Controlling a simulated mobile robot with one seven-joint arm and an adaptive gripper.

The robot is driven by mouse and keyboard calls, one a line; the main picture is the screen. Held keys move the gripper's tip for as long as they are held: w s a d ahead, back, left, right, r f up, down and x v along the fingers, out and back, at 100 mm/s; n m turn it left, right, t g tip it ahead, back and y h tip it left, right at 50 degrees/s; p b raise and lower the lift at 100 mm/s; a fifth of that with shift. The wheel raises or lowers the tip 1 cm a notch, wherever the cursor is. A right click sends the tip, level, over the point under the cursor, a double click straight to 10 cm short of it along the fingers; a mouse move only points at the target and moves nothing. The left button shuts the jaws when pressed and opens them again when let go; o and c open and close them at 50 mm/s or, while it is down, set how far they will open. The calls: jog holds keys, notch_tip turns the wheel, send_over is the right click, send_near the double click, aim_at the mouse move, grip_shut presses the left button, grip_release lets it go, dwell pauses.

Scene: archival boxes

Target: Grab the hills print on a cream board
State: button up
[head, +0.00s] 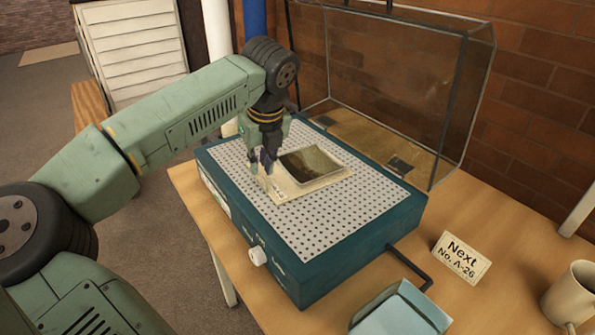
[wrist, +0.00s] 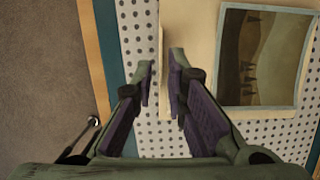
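The hills print (head: 311,166) is a dark landscape picture mounted on a cream board (head: 288,191). It lies flat on the white perforated top of a teal box (head: 350,232). In the wrist view the print (wrist: 262,58) is at the upper right, with brown hills and small dark trees, and the cream board (wrist: 196,38) shows beside it. My gripper (head: 265,168) is at the board's left edge, fingers pointing down. In the wrist view its purple-padded fingers (wrist: 163,72) are apart, one on each side of that edge. I cannot tell whether they touch the board.
A clear hinged cover (head: 392,80) stands raised behind the box. A knob (head: 257,256) and a black bent handle (head: 410,268) stick out of the box. A "Next No. A-26" card (head: 461,257), a pale blue tray (head: 402,312) and a mug (head: 572,295) are on the wooden table.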

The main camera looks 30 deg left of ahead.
aim_at(260, 175)
jog(key=x, duration=0.3)
jog(key=shift+w+f, duration=0.1)
jog(key=shift+f, duration=0.2)
jog(key=shift+r, duration=0.1)
jog(key=shift+c, duration=0.5)
grip_shut()
